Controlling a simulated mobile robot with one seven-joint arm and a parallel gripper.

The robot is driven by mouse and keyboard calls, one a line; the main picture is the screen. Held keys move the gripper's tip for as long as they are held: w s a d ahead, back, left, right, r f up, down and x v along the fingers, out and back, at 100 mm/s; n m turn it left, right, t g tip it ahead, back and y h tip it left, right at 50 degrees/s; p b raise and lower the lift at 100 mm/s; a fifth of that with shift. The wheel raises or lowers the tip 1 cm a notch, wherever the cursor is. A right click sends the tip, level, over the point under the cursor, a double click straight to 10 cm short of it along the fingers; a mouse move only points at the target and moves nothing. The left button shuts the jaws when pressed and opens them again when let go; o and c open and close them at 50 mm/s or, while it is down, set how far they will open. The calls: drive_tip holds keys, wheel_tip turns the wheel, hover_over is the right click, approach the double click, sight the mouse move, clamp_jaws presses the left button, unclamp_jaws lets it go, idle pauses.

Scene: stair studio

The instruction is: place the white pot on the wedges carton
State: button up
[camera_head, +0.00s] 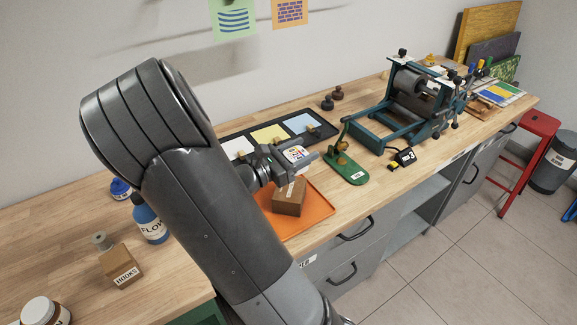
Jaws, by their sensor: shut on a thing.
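My gripper (293,164) reaches over the bench from the dark arm and is shut on the white pot (297,154), which has a coloured mark on it. The pot is held in the air above and slightly right of a small brown carton (290,197). The carton sits on an orange tray (318,207) and has a pale label, too small to read surely; it looks like the wedges carton. The gripper partly hides the pot and its fingertips are hard to make out. I cannot tell the exact gap between pot and carton.
A green hand tool (347,171) stands right of the tray, with a teal press (405,108) behind. A black tray of colour pads (270,134) lies behind my gripper. At left are a blue bottle (150,222) and a carton labelled HOOKS (121,266).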

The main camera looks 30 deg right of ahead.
sight(288, 155)
drive_tip(key=w+a+f, duration=0.2)
drive_tip(key=shift+w+f, duration=0.1)
drive_tip(key=shift+w, duration=0.3)
drive_tip(key=shift+f, duration=1.9)
drive_tip(key=shift+f, duration=0.1)
drive_tip(key=o, duration=1)
